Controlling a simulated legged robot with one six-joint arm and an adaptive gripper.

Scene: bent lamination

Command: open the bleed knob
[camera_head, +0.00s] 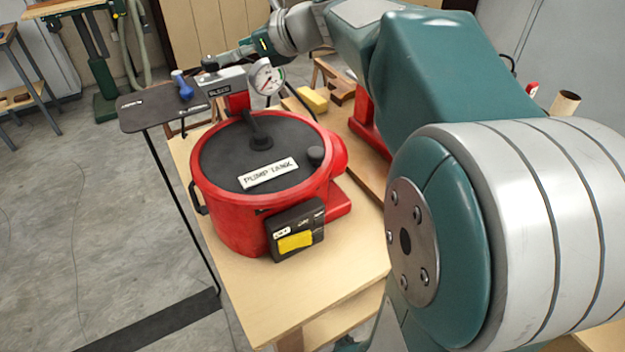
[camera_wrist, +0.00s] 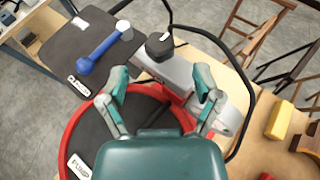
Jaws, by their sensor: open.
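The bleed knob is a black round knob (camera_wrist: 160,46) with a white mark, on top of a grey block (camera_wrist: 165,70) in the wrist view. In the head view the knob (camera_head: 210,64) sits on the same block (camera_head: 222,82), which carries a dark label, above the red pump tank (camera_head: 230,221). My gripper (camera_wrist: 162,82) is open and empty. Its two fingers are spread to either side of the block in the picture, with the knob just ahead of the fingertips. In the head view my gripper (camera_head: 228,60) is right of the knob, pointing toward it. Contact cannot be told.
A pressure gauge (camera_head: 267,77) stands beside the block, and a black hose (camera_wrist: 238,75) curves around it. A blue-handled tool (camera_wrist: 98,53) lies on a black shelf (camera_head: 143,110). A yellow block (camera_head: 312,99) sits on the bench (camera_head: 290,300) behind the tank.

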